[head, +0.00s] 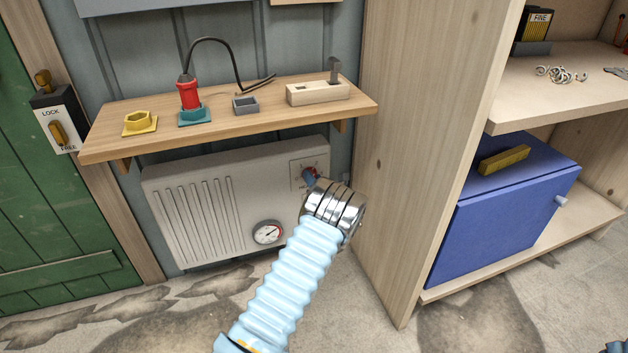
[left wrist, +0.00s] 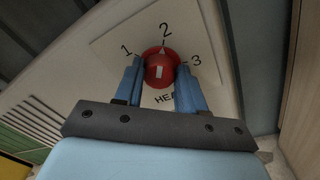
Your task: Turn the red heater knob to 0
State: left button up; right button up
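The red heater knob (left wrist: 160,70) sits on a pale plate marked 1, 2 and 3 on the heater. Its white marks point up toward the 2. No 0 shows in the left wrist view. In the head view the knob (head: 309,171) is mostly hidden by my left wrist. My left gripper (left wrist: 160,72) has one blue finger on each side of the knob, and both appear to press against it. It also shows in the head view (head: 312,178). A small dark blue piece at the bottom right corner of the head view looks like part of my right gripper.
The white heater (head: 225,185) has a round gauge (head: 268,233). A wooden shelf (head: 225,118) above it holds a red plug, a yellow piece and small blocks. A wooden cabinet panel (head: 420,130) stands close on the right. A blue box (head: 500,215) is beyond it.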

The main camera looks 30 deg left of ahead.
pick_arm(q)
jog(key=c, duration=0.5)
jog(key=shift+s+a+f+n+t+h+b, duration=0.1)
jog(key=shift+n+t+h+b, duration=0.2)
jog(key=shift+n+b, duration=3.35)
jog(key=shift+s+a+r+n+t+h+b, duration=0.1)
jog(key=shift+n+t+h+b, duration=0.25)
jog(key=shift+n+b, duration=3.3)
jog(key=shift+s+a+f+n+t+h+b, duration=0.3)
jog(key=shift+n+b, duration=1.3)
jog(key=shift+n, duration=4.1)
jog(key=shift+w+d+r, duration=0.2)
jog(key=shift+d, duration=0.05)
